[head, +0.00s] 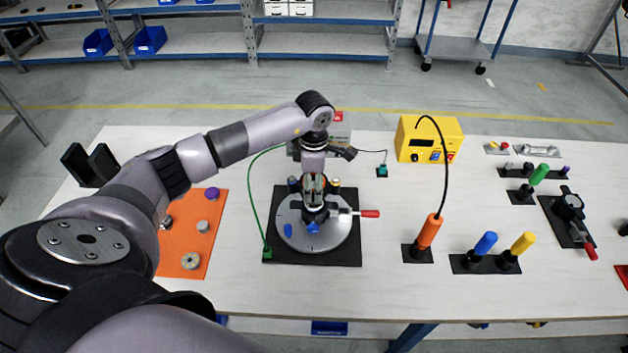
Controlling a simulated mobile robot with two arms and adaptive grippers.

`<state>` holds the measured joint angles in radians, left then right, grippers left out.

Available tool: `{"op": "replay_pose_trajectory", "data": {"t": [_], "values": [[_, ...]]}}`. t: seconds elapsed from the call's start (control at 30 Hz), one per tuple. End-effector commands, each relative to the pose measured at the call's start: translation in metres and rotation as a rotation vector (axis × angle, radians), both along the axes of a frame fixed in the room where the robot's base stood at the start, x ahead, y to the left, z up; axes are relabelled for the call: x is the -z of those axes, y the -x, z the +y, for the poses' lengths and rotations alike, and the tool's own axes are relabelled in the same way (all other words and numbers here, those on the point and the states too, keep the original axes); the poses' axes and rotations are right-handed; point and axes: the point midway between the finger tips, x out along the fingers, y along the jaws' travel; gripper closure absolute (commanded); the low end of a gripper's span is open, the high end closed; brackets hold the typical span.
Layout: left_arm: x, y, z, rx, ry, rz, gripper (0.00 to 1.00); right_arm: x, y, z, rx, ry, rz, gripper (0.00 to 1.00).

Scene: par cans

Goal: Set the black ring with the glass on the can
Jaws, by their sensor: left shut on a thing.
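My left gripper (314,205) points down over the grey round plate (338,238) on a black square base. It is shut on a small dark thing (316,215), which looks like the black ring. The fingers cover most of it, and the glass cannot be made out. I cannot pick out the can for sure; the gripper hides the middle of the plate. Blue pieces (313,228) and a red-handled clamp (369,213) sit around the held thing on the plate. My right gripper is not in view.
An orange mat (184,248) with several small parts lies left of the plate. A yellow box (429,139) with a black cable stands behind right. An orange-handled tool (429,231) and blue and yellow handles (486,243) stand upright to the right. White table is bare between them.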

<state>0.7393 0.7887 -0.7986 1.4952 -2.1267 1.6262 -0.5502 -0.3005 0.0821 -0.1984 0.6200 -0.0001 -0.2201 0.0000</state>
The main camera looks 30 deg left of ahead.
Motion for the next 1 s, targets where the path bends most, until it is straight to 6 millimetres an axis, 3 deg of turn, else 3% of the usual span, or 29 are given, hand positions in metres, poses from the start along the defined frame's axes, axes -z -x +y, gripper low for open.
{"op": "replay_pose_trajectory", "data": {"t": [0.5, 1.0], "values": [[0.05, -0.001, 0.0, 0.002, 0.0, -0.002, 0.68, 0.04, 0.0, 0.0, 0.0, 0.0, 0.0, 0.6], [0.054, 0.0, 0.0, 0.003, 0.0, -0.001, 0.68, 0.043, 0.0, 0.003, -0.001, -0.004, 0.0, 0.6]]}}
